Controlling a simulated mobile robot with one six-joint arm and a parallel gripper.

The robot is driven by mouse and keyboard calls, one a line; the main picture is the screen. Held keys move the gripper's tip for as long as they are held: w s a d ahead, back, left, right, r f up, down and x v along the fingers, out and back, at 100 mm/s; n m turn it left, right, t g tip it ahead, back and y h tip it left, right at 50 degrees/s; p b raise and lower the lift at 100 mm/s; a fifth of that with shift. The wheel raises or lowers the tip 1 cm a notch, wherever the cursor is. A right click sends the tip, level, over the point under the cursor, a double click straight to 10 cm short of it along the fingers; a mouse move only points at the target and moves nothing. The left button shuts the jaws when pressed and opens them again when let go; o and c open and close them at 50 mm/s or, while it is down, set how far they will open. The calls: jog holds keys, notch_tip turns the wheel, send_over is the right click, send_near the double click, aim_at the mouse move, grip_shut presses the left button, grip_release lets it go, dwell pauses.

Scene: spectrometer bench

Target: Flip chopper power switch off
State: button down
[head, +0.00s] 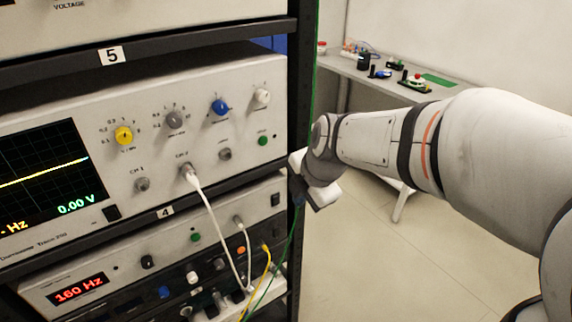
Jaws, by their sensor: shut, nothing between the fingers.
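A pale unit with a red "160 Hz" display (78,289) sits on the rack below the oscilloscope and appears to be the chopper controller; its label is too small to read. A small black rocker switch (275,199) is at the right end of its front panel. I cannot tell which way the rocker is tipped. My gripper (303,192) is at the end of my arm, just right of the rocker and beside the rack's right post. It is shut and empty, and its fingertips are hard to make out. It appears apart from the switch.
The oscilloscope (90,115) with knobs stands above, near the black rack post (302,80). White, yellow and green cables (215,225) hang in front of the lower unit. A bench (440,92) with small parts is behind. Open floor (400,270) lies right of the rack.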

aim_at(278, 197)
jog(key=w+a+f+p, duration=0.1)
jog(key=w+f, duration=0.1)
jog(key=w+a+f+p, duration=0.1)
jog(key=f, duration=0.1)
jog(key=w+a+f+p, duration=0.1)
jog(key=w, duration=0.1)
jog(key=shift+w+a+f, duration=0.3)
jog(key=shift+a+f, duration=0.1)
jog(key=shift+w+b, duration=0.1)
jog(key=shift+b, duration=0.2)
jog(key=shift+w+a+f+b, duration=0.15)
jog(key=shift+b, duration=0.35)
jog(key=shift+r, duration=0.3)
jog(key=shift+r+p, duration=0.35)
jog(key=shift+r, duration=0.45)
